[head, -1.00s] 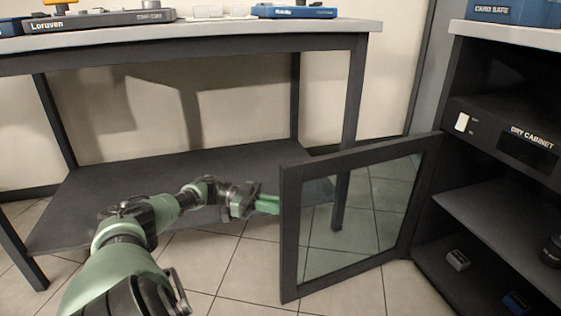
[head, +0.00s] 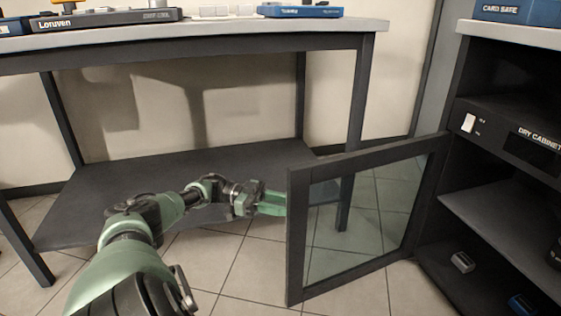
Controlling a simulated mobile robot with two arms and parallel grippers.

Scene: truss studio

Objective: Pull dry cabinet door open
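The dry cabinet (head: 512,137) stands at the right. Its glass door with a dark frame (head: 296,240) is swung wide open, hinged on the cabinet side at the door's right edge. My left gripper (head: 272,203) is at the door's free left edge; its green fingers reach to the frame and their tips are partly hidden behind it. I cannot tell whether the fingers are closed on a handle, as no handle shows. My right gripper is not in view.
A workbench (head: 200,37) with a lower shelf (head: 130,195) stands behind my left arm. Inside the cabinet are a shelf (head: 500,215), a small grey item (head: 463,262) and a blue item (head: 522,304). Tiled floor lies clear below the door.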

